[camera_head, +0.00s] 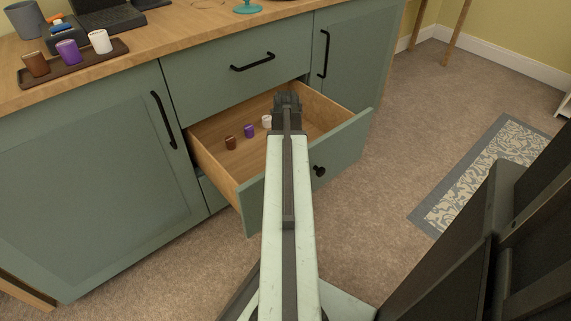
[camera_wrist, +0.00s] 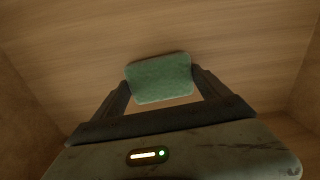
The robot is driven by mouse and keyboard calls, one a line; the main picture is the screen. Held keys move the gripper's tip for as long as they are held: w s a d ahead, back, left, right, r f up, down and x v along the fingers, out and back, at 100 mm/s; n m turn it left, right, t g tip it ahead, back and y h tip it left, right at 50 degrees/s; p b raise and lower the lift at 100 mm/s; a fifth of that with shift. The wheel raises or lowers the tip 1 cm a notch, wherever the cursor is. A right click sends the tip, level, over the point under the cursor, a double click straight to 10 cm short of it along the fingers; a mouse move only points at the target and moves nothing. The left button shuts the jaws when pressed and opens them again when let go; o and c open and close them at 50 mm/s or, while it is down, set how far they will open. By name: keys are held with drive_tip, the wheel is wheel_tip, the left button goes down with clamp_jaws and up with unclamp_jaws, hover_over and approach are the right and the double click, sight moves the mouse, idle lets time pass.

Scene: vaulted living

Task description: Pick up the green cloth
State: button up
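The green cloth (camera_wrist: 160,78) is a small folded-looking pad on the wooden floor of the open drawer (camera_head: 215,160), seen in the wrist view. My gripper (camera_wrist: 160,80) points down into the drawer with its two fingers wide apart, one on each side of the cloth. The fingertips are close to the cloth's left and right edges; whether they touch it is not clear. In the head view my gripper (camera_head: 287,105) is over the back part of the drawer, and the cloth is hidden behind it.
Inside the drawer, left of my gripper, are a brown cup (camera_head: 230,143), a purple cup (camera_head: 249,131) and a white cup (camera_head: 267,121). The drawer walls surround my gripper. The countertop (camera_head: 200,40) holds a tray (camera_head: 75,66) of similar cups.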

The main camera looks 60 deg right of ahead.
drive_tip(key=shift+c, duration=0.6)
wheel_tip(320, 180, up, 10)
drive_tip(key=p, duration=1)
